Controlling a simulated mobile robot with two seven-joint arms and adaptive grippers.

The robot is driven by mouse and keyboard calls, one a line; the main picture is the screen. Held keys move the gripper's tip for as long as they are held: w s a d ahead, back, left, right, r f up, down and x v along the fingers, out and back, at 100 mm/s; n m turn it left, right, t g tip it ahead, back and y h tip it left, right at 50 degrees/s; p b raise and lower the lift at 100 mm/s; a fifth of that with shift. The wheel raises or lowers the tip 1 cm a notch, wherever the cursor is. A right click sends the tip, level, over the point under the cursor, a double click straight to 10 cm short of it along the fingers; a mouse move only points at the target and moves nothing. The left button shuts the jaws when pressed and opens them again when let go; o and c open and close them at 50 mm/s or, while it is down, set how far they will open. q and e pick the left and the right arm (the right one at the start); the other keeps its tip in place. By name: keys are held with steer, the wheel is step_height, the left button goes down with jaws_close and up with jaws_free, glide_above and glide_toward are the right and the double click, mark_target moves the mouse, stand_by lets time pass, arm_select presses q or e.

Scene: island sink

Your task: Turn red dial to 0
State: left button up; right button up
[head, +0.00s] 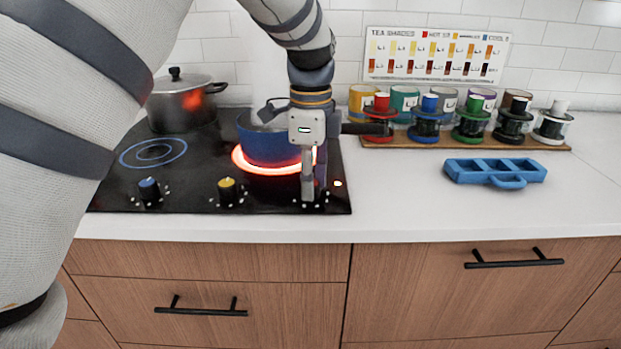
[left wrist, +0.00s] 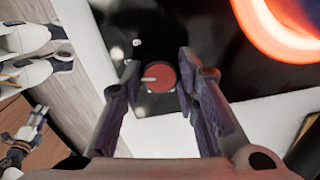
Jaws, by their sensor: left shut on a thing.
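The red dial (left wrist: 158,77) sits on the black stove top, with a pale pointer mark towards the left of the left wrist view. My left gripper (left wrist: 160,84) is shut on it, one finger on either side. In the head view my left gripper (head: 314,194) points down at the stove's front right corner and hides the dial. The burner (head: 240,160) behind glows red under a blue pot (head: 262,145). My right gripper (left wrist: 28,132) seems to show small at the lower left; its fingers are unclear.
A blue dial (head: 149,188) and a yellow dial (head: 227,186) stand to the left on the stove. A steel pot (head: 180,103) is at the back. Cans and coloured jars line a wooden board (head: 400,142); a blue tray (head: 494,165) lies on the counter's right.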

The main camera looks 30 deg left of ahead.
arm_select(q)
steer(key=n, duration=1.4)
steer(key=shift+n, duration=0.3)
steer(key=n, duration=2.3)
steer(key=shift+n, duration=0.3)
